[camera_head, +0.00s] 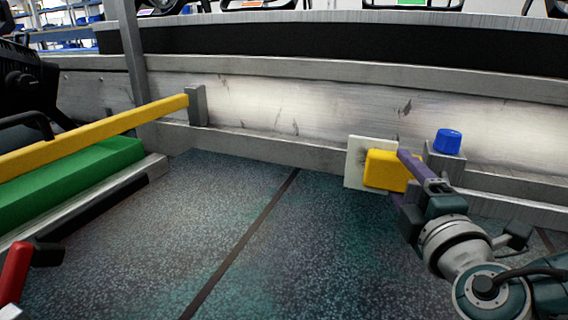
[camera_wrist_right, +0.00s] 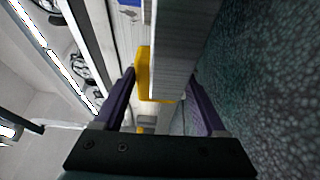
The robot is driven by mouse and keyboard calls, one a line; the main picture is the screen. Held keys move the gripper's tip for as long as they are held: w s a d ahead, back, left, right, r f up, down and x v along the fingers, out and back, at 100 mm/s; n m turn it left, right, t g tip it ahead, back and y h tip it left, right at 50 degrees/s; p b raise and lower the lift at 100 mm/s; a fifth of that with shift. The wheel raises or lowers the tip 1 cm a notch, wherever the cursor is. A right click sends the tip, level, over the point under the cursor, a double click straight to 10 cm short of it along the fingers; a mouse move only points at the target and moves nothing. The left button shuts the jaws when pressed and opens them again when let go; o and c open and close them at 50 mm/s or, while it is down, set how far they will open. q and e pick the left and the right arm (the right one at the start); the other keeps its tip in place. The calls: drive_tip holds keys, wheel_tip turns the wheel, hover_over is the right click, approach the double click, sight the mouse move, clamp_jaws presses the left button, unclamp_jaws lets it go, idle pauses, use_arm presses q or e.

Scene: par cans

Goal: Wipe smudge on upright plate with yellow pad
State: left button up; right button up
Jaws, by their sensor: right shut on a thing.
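A pale upright plate (camera_head: 354,178) stands right of centre in the head view, by the grey rail. A faint dark smudge (camera_head: 362,158) shows on it, partly hidden behind the yellow pad (camera_head: 384,170). My right gripper (camera_head: 400,177), with purple fingers, is shut on the pad and holds it in front of the plate's right part. Whether the pad touches the plate cannot be told. In the right wrist view the pad (camera_wrist_right: 143,75) shows between the fingers, partly covered by a grey slab. My left gripper is not in view.
A blue cap (camera_head: 448,141) on a grey block stands just right of the pad. A yellow bar (camera_head: 95,135) and a green block (camera_head: 75,180) lie at the left, with a red-ended part (camera_head: 14,268) below. The speckled floor (camera_head: 270,240) in the middle is clear.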

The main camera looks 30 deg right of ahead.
sight(377, 174)
drive_tip(key=shift+w+a+b, duration=0.6)
drive_tip(key=shift+w+a, duration=0.6)
drive_tip(key=shift+w, duration=0.25)
drive_tip(key=shift+w+a+b, duration=0.7)
drive_tip(key=shift+w+a, duration=0.35)
drive_tip(key=shift+w, duration=0.15)
drive_tip(key=shift+w+a, duration=0.25)
drive_tip(key=shift+w, duration=0.1)
drive_tip(key=shift+s+a, duration=0.1)
drive_tip(key=shift+s+a+r, duration=0.1)
drive_tip(key=shift+s+a, duration=0.05)
drive_tip(key=shift+a, duration=0.05)
drive_tip(key=s+a+p, duration=0.1)
drive_tip(key=s+a, duration=0.2)
drive_tip(key=shift+a+p, duration=0.25)
drive_tip(key=shift+p, duration=0.05)
drive_tip(key=shift+s+a, duration=0.2)
drive_tip(key=shift+a, duration=0.05)
